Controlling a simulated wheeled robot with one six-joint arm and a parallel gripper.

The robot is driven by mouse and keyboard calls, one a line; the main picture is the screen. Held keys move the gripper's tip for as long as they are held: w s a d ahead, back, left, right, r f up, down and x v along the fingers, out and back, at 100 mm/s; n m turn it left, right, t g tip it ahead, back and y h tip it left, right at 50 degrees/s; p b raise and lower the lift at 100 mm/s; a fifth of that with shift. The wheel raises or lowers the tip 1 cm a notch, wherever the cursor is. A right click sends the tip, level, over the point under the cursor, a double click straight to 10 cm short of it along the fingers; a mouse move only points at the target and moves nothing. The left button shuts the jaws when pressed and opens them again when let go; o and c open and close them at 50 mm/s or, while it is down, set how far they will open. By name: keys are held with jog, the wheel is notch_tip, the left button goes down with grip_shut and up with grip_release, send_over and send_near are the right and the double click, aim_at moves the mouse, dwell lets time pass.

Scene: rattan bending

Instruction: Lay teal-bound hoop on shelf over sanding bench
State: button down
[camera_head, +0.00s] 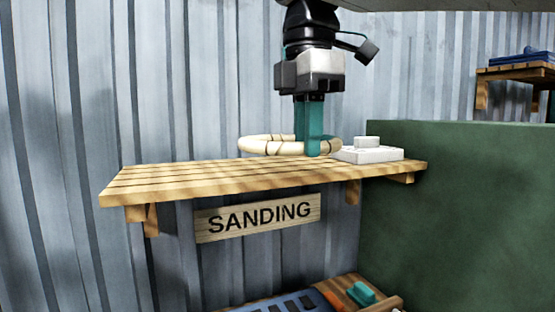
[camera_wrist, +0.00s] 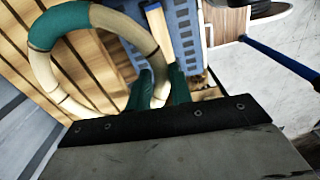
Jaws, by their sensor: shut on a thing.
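The hoop is a cream ring (camera_head: 258,147) with dark thin ties. Its teal binding (camera_wrist: 58,24) shows at the upper left in the wrist view. My gripper (camera_head: 309,150) points down over the shelf, its teal fingers shut on the hoop's rim; the grip also shows in the wrist view (camera_wrist: 160,92). The hoop lies roughly level at the slatted wooden shelf (camera_head: 165,180), towards its right half. I cannot tell whether it touches the slats. The SANDING sign (camera_head: 259,217) hangs below the shelf. Part of the sanding bench (camera_head: 382,308) shows at the bottom.
A white block-like item (camera_head: 367,154) sits on the shelf close to the hoop's right side. A tall green panel (camera_head: 465,210) stands at the shelf's right end. The corrugated wall (camera_head: 60,120) is behind. The shelf's left half is clear. A blue pole (camera_wrist: 280,58) crosses above the floor.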

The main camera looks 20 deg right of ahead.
aim_at(278, 135)
jog(key=w, duration=0.4)
jog(key=w+d+f, duration=0.1)
jog(key=w, duration=0.9)
jog(key=shift+w+d+f, duration=0.1)
jog(key=shift+d+f, duration=0.15)
jog(key=shift+d, duration=0.05)
jog(key=shift+f, duration=1.75)
jog(key=shift+f, duration=0.1)
jog(key=c, duration=1.3)
grip_release()
jog(key=shift+o, duration=0.2)
notch_tip(278, 135, up, 12)
jog(key=shift+r, duration=0.1)
jog(key=s+d+f+m, duration=0.1)
jog(key=s+f+m, duration=0.4)
jog(key=s+f, duration=0.3)
jog(key=s+d+f+m+t, duration=0.1)
jog(key=s+f+m, duration=0.5)
jog(key=f, duration=0.9)
jog(key=s+d+f+m, duration=0.1)
jog(key=s+f+m, duration=0.5)
jog(key=s+f, duration=0.5)
jog(key=shift+d+f, duration=0.35)
jog(key=shift+f, duration=0.45)
